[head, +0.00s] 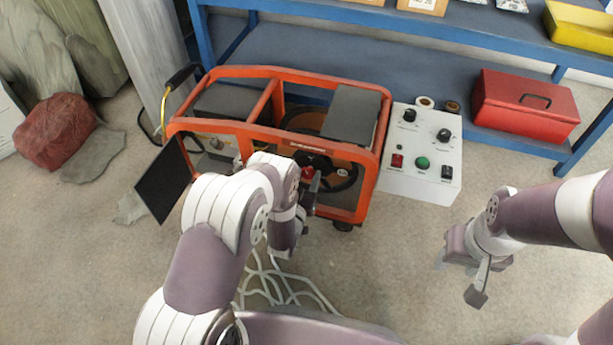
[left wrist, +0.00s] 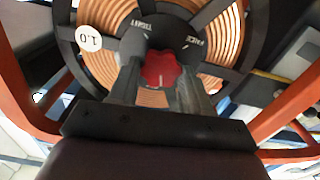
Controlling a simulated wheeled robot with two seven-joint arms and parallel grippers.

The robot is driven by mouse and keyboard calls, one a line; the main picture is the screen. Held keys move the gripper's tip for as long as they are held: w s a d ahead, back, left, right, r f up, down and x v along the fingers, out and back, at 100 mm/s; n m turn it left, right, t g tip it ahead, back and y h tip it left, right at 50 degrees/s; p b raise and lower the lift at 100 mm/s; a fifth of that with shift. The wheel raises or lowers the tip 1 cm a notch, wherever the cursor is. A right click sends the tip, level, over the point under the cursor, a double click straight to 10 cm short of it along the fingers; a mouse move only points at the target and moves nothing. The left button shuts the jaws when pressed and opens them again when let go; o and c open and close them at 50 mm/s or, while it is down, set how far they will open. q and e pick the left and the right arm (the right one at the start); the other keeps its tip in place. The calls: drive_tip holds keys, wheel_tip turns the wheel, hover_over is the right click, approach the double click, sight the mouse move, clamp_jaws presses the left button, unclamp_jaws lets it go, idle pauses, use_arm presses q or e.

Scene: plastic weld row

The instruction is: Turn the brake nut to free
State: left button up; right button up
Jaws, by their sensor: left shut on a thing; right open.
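The brake nut (left wrist: 160,69) is a red lobed knob at the centre of a black hub, in front of a spool of copper-coloured wire (left wrist: 223,35). Two upside-down labels, which look like TIGHT and FREE, are on the hub above the nut. The nut also shows as a small red patch in the head view (head: 307,173), inside the orange frame. My left gripper (left wrist: 161,82) is shut on the nut, one finger on each side. My right gripper (head: 461,277) is open and empty above the floor at right.
The orange-framed machine (head: 277,76) stands on the floor, with a black panel (head: 160,182) open at its left. A white control box (head: 418,180) is on its right. A red toolbox (head: 525,108) sits on the blue shelf behind. White cables (head: 270,285) lie in front.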

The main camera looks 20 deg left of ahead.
use_arm(q)
drive_tip(key=n+p, duration=0.1)
drive_tip(key=n, duration=0.4)
drive_tip(key=shift+a+n, duration=0.1)
drive_tip(key=shift+n, duration=0.2)
drive_tip(key=n+p, duration=0.1)
drive_tip(key=n, duration=0.5)
drive_tip(key=shift+a+f, duration=0.1)
drive_tip(key=n+p, duration=0.1)
drive_tip(key=n, duration=0.5)
drive_tip(key=shift+f+n, duration=0.1)
drive_tip(key=shift+n, duration=0.2)
drive_tip(key=n, duration=0.5)
drive_tip(key=shift+f, duration=0.15)
drive_tip(key=shift+n, duration=0.4)
drive_tip(key=o, duration=1)
drive_tip(key=shift+o, duration=0.2)
